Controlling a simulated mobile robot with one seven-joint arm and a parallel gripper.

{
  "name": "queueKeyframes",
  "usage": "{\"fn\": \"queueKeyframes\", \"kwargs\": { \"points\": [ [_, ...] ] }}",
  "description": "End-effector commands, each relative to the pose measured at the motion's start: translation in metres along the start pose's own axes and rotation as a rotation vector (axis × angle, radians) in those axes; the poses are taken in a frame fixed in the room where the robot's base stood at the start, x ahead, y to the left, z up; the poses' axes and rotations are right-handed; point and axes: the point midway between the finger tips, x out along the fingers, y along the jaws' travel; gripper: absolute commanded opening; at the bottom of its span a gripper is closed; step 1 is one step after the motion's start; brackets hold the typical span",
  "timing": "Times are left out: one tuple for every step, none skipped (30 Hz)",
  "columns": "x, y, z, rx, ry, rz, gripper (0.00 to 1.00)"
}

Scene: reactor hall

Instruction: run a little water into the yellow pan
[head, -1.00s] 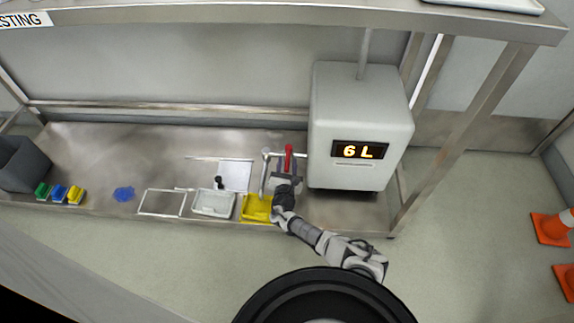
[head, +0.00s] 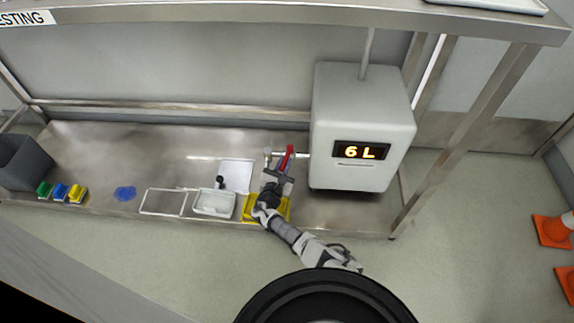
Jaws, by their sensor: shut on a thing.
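The yellow pan (head: 248,209) sits at the front edge of the bench, partly hidden under my arm. A tap with a red lever (head: 287,157) juts left from the white tank, and its pale spout (head: 267,153) stands behind the pan. The lever leans over. My gripper (head: 282,174) is over the right part of the pan, shut on the red lever; the jaws are small and partly hidden by my wrist. I cannot see any water, and the pan's inside is mostly covered.
The white tank (head: 362,110) reads "6 L". A shelf overhangs the back.

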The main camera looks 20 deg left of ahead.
Motion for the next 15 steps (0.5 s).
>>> {"fn": "queueKeyframes", "kwargs": {
  "points": [
    [0.0000,0.0039,-0.0024,0.001,-0.005,-0.019,0.00],
    [0.0001,0.0050,-0.0026,0.002,-0.007,-0.032,0.00],
    [0.0006,0.0056,-0.0022,0.002,-0.010,-0.047,0.00],
    [0.0004,0.0064,-0.0021,0.001,-0.012,-0.056,0.00],
    [0.0007,0.0064,-0.0017,0.000,-0.014,-0.065,0.00],
    [0.0007,0.0069,-0.0016,0.000,-0.015,-0.072,0.00],
    [0.0006,0.0072,-0.0015,0.000,-0.015,-0.076,0.00],
    [0.0006,0.0073,-0.0014,0.000,-0.016,-0.080,0.00],
    [0.0007,0.0070,-0.0011,-0.001,-0.016,-0.083,0.00],
    [0.0008,0.0069,-0.0009,-0.001,-0.016,-0.084,0.00],
    [0.0008,0.0068,-0.0008,-0.001,-0.016,-0.084,0.00],
    [0.0008,0.0067,-0.0007,-0.001,-0.016,-0.084,0.00],
    [0.0008,0.0067,-0.0007,-0.001,-0.016,-0.084,0.00],
    [0.0008,0.0067,-0.0008,-0.001,-0.016,-0.084,0.00],
    [0.0008,0.0067,-0.0008,-0.001,-0.016,-0.084,0.00]
  ]
}}
